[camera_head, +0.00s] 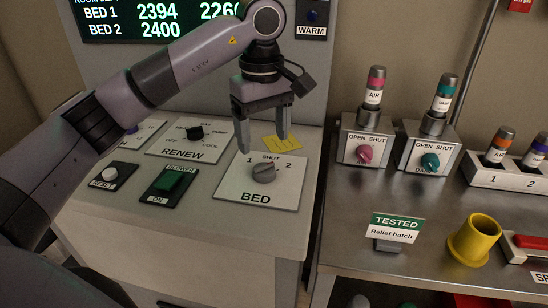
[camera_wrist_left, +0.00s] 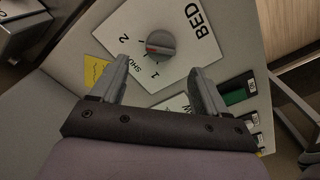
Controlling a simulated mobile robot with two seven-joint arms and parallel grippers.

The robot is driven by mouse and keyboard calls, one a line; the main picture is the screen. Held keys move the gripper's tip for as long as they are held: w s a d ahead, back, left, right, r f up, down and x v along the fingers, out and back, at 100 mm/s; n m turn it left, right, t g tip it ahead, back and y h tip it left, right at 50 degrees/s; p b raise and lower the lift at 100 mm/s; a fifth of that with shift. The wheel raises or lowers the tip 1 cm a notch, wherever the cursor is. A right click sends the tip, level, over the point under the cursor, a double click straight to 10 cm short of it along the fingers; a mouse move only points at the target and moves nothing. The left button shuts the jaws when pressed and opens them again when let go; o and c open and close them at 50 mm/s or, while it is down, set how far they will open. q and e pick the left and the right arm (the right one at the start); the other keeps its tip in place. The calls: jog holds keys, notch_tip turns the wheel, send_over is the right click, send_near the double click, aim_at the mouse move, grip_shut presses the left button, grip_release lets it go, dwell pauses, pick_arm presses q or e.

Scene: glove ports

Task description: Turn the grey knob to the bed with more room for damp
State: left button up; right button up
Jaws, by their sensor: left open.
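The grey knob (camera_head: 263,172) sits on a white plate marked BED (camera_head: 257,197), with 1 at left, SHUT at the top and 2 at right. In the left wrist view the knob (camera_wrist_left: 160,43) shows a reddish mark on one side; I cannot tell its exact setting. My left gripper (camera_head: 263,143) points down, open and empty, above and behind the knob, apart from it. The display (camera_head: 150,18) reads BED 1 2394 and 226 with a last digit cut off, BED 2 2400; my arm covers part of it. My right gripper is not in view.
A yellow note (camera_head: 283,143) lies behind the plate. The RENEW knob (camera_head: 194,132), green BLOWER button (camera_head: 174,180) and RESET button (camera_head: 110,174) are at left. The steel bench at right holds AIR (camera_head: 365,153) and DAMP (camera_head: 430,161) valves, a TESTED sign (camera_head: 397,222) and a yellow cup (camera_head: 475,240).

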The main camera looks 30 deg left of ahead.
aim_at(264, 166)
pick_arm(q)
jog(key=shift+f, duration=3.5)
jog(key=c, duration=1)
jog(key=shift+c, duration=0.2)
